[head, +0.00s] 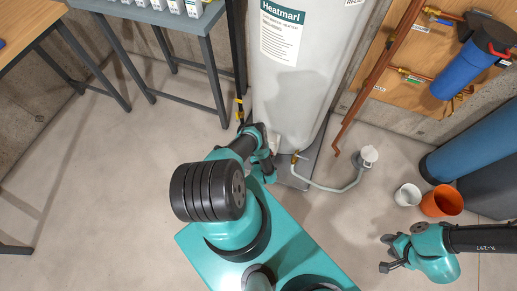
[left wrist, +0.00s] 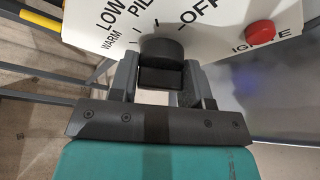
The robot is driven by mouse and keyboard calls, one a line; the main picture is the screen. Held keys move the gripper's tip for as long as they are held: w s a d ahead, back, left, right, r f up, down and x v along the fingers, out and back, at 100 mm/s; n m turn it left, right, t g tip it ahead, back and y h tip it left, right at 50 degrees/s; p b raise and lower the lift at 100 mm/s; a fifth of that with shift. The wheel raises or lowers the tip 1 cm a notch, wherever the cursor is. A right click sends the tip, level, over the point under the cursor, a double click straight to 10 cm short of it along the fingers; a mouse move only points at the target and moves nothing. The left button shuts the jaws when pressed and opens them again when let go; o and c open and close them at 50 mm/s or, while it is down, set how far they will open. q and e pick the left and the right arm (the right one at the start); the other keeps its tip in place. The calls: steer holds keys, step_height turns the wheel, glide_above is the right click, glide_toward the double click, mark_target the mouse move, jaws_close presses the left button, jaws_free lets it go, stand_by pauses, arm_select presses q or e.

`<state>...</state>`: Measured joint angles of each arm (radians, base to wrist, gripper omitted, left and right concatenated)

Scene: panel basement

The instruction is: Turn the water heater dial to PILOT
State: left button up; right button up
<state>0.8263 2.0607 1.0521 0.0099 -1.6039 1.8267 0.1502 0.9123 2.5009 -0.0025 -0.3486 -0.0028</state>
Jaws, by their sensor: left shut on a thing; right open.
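The white water heater (head: 312,95) stands at the top middle of the head view. Its control panel (left wrist: 218,42) shows in the left wrist view, with the words WARM, LOW, OFF, IGNITE and part of PILOT. The black dial (left wrist: 161,48) is between the two fingers of my left gripper (left wrist: 163,72), which is shut on it. The dial's pointer cannot be made out. The dial is hidden in the head view behind my left arm. My right gripper (head: 391,253) is open and empty above the floor at the lower right.
A red ignite button (left wrist: 261,33) sits right of the dial. A drain hose (head: 335,188) runs from the heater to a white floor drain (head: 369,155). A white bucket (head: 407,195) and an orange bucket (head: 442,202) stand at right. A grey bench (head: 205,20) is left; open floor lies below it.

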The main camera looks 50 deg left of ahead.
arm_select(q)
steer(key=o, duration=0.9)
